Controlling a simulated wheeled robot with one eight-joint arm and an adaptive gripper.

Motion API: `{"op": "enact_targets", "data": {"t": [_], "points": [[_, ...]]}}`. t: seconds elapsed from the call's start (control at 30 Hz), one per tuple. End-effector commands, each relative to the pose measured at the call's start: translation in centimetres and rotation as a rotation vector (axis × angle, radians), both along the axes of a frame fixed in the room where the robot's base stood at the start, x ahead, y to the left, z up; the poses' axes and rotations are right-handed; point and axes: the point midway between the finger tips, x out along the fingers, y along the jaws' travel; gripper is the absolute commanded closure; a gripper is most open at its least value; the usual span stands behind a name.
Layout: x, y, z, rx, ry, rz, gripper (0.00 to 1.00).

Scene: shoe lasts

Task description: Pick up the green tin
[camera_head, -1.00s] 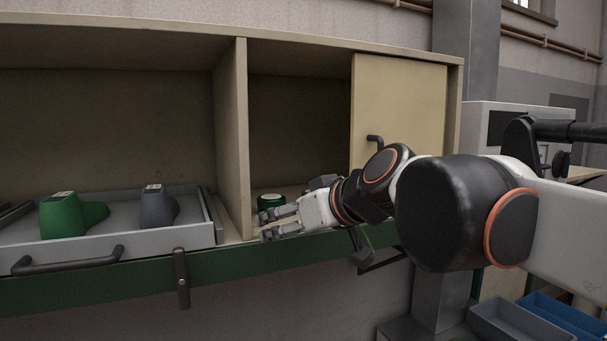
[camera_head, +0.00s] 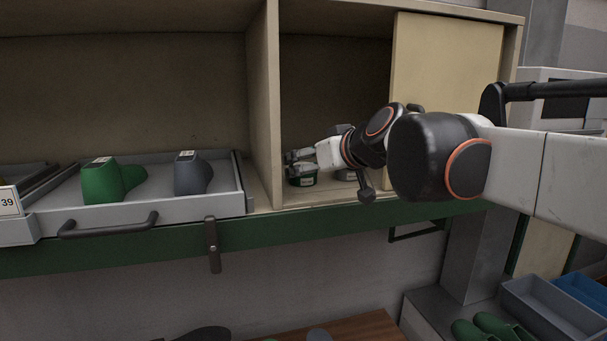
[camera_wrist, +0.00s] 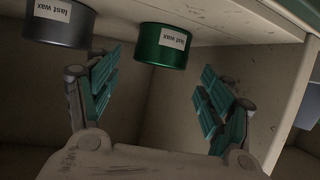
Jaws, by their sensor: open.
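The green tin (camera_wrist: 161,47) has a white label reading "last wax". In the wrist view it sits upper centre, ahead of and between the spread fingers of my gripper (camera_wrist: 165,90), with a gap to each finger. In the head view the green tin (camera_head: 303,181) stands on the floor of the right cupboard compartment, partly covered by my gripper (camera_head: 293,165). My gripper is open and empty. A grey tin (camera_wrist: 60,25) with the same kind of label stands to the left of the green one in the wrist view. In the head view it is mostly hidden behind my arm.
An upright divider (camera_head: 264,110) stands just left of the gripper. A sliding door (camera_head: 447,85) covers the compartment's right part. A grey drawer (camera_head: 222,206) holds a green last (camera_head: 110,183) and a grey last (camera_head: 191,175). Bins stand at lower right.

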Motion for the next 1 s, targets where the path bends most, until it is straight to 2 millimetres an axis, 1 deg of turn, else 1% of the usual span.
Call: {"op": "enact_targets", "data": {"t": [0.3, 0.4, 0.7, 0.73, 0.77, 0.8, 0.87, 0.9, 0.93, 1.0], "points": [[3.1, 1.6, -1.5, 0.0, 0.0, 0.0, 0.26], [3.8, 2.0, -1.9, 0.0, 0.0, 0.0, 0.26], [4.1, 2.1, -2.1, 0.001, 0.0, 0.0, 0.26], [4.1, 2.1, -2.1, 0.001, 0.0, 0.0, 0.31], [4.1, 2.1, -2.1, 0.001, 0.0, 0.0, 0.38], [4.1, 2.1, -2.1, 0.001, 0.0, 0.0, 0.47], [4.1, 2.1, -2.1, 0.001, 0.0, 0.0, 0.6], [4.1, 2.1, -2.1, 0.001, 0.0, 0.0, 0.69], [4.1, 2.1, -2.1, 0.001, 0.0, 0.0, 0.76], [4.1, 2.1, -2.1, 0.001, 0.0, 0.0, 0.77]]}}
